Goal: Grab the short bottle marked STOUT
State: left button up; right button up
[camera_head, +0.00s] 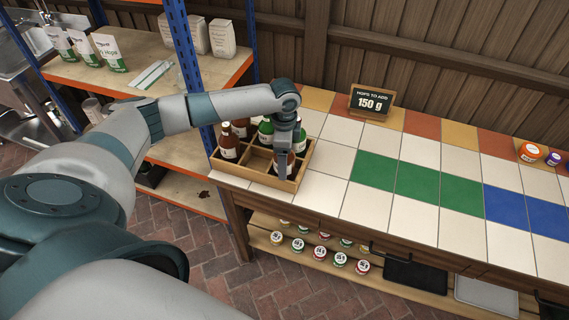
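A wooden divided crate (291,184) stands at the left end of the tiled counter. It holds several bottles: a brown bottle with a white label (229,146) in the left front, another brown bottle (241,127) behind it, and a green bottle (265,133) at the back. My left gripper (283,172) points down into the right front part of the crate, at a dark brown bottle (277,166) that it partly hides. I cannot tell whether the fingers are closed on it. The bottle labels are too small to read, so I cannot tell which says STOUT. My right gripper is out of view.
Small colored jars (529,152) are at far right. The white, green and blue tiles between are clear. A blue-posted shelf with bags (109,52) adjoins at left.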

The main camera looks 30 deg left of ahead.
pick_arm(q)
jog(key=shift+c, duration=0.4)
jog(key=c, duration=1.5)
jog(key=shift+c, duration=0.2)
jog(key=shift+r, duration=0.15)
jog(key=shift+w+r+b, duration=0.1)
jog(key=shift+r+b, duration=0.25)
jog(key=shift+r, duration=0.1)
jog(key=r, duration=0.1)
jog(key=r+b, duration=0.1)
jog(key=r, duration=0.1)
jog(key=shift+d+r, duration=0.1)
jog(key=shift+d, duration=0.3)
jog(key=s+d+r+b, duration=0.2)
jog(key=d+r, duration=0.4)
jog(key=d, duration=0.4)
jog(key=shift+s+d+r+b, duration=0.15)
jog(key=shift+s+r+b, duration=0.2)
jog(key=shift+s, duration=0.45)
